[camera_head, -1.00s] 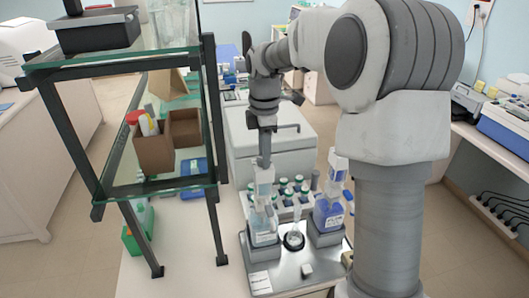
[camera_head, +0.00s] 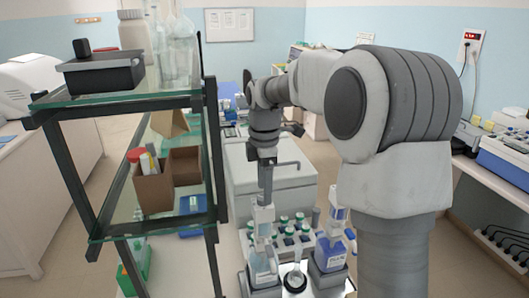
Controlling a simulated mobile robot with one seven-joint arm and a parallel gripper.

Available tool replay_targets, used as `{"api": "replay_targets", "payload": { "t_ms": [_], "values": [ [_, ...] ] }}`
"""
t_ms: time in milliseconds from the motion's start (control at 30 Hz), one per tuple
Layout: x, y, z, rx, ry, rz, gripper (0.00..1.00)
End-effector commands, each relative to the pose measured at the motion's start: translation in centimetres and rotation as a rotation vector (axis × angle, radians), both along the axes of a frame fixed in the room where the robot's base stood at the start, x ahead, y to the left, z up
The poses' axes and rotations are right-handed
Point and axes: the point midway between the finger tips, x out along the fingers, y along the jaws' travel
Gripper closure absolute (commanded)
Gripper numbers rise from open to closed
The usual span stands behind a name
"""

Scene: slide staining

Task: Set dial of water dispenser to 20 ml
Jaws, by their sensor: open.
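Two bottle-top dispensers stand side by side in grey holders on a metal tray. The left one (camera_head: 263,262) has a clear, pale-blue bottle. The right one (camera_head: 331,251) has a deeper blue bottle with a white label. I cannot read which is the water dispenser, and the dials and their settings are too small to make out. My gripper (camera_head: 264,193) points down at the top of the left dispenser and is open. I cannot tell whether its fingers touch the dispenser's head or dial.
A small glass flask (camera_head: 294,280) stands between the dispensers. Several green-capped bottles (camera_head: 290,228) stand in a rack behind. A glass shelf unit (camera_head: 150,212) with black posts rises close on the left. A large grey box (camera_head: 285,165) sits behind.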

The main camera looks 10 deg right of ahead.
Motion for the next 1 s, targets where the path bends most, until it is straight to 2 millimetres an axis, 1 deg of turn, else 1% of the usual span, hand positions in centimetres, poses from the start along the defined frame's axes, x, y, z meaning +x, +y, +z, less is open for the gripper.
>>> {"api": "replay_targets", "payload": {
  "t_ms": [300, 500, 600, 700, 833, 1000],
  "values": [
    [0.1, 0.0, 7.7, 0.0, -0.006, 0.0, 0.32],
    [0.1, 0.0, 12.0, 0.0, -0.005, 0.002, 0.32],
    [0.1, 0.0, 13.5, 0.0, -0.003, 0.002, 0.32],
    [0.0, 0.0, 14.6, 0.0, -0.002, 0.001, 0.32],
    [0.0, 0.0, 15.4, 0.0, -0.002, 0.001, 0.32],
    [0.0, 0.0, 15.5, 0.0, 0.0, 0.001, 0.32]
  ]
}}
